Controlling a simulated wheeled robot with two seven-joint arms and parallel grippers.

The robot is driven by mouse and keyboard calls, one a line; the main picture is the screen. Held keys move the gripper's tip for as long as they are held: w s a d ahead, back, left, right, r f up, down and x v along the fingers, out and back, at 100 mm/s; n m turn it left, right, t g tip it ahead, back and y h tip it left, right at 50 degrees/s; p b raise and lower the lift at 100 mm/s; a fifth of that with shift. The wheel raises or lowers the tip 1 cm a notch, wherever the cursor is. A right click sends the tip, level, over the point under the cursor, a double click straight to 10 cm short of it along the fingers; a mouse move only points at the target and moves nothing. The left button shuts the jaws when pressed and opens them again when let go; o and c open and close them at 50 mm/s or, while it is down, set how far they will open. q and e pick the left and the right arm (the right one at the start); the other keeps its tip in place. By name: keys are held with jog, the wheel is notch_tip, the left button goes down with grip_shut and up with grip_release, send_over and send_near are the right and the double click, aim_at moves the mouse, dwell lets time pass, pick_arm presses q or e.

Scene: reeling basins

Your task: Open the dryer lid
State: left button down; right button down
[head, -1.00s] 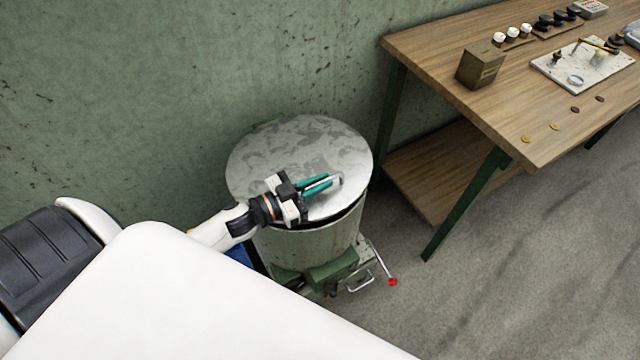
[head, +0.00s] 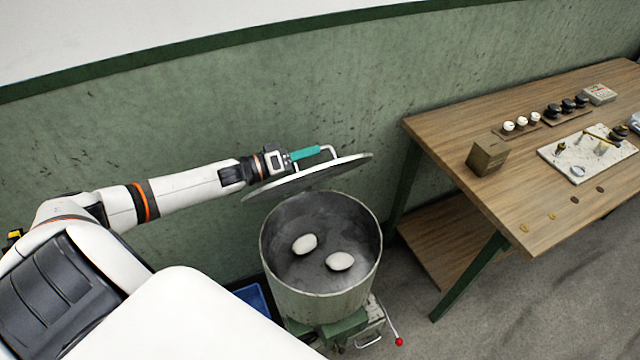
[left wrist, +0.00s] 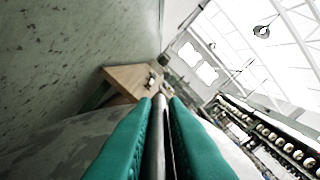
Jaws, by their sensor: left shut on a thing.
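The dryer (head: 325,302) is a round metal drum by the green wall. Its grey round lid (head: 345,168) is raised above the rim and tilted back towards the wall, so the drum's mouth is uncovered. Two white oval pieces (head: 340,261) lie inside the drum. My left gripper (head: 312,153) has its teal fingers closed on the lid's bar handle (head: 330,150). In the left wrist view, the handle bar (left wrist: 158,135) sits between the two teal fingers. My right gripper is not in view.
A wooden table (head: 450,140) stands to the right, with a brown box (head: 487,156), a white board (head: 560,160) and small items on it. A lever with a red knob (head: 398,341) sticks out at the dryer's lower right. A blue bin (head: 252,297) is at its left.

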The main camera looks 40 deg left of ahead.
pick_arm(q)
jog(key=w+a+r+n+b, duration=0.3)
jog(key=w+a, duration=0.3)
jog(key=a, duration=0.4)
jog(key=shift+n+b, duration=0.6)
jog(key=shift+b, duration=0.15)
jog(key=shift+a, duration=0.1)
jog(key=c, duration=1.5)
grip_release()
jog(key=shift+b+v, duration=0.9)
jog(key=shift+v, duration=5.1)
jog(key=shift+f, duration=0.1)
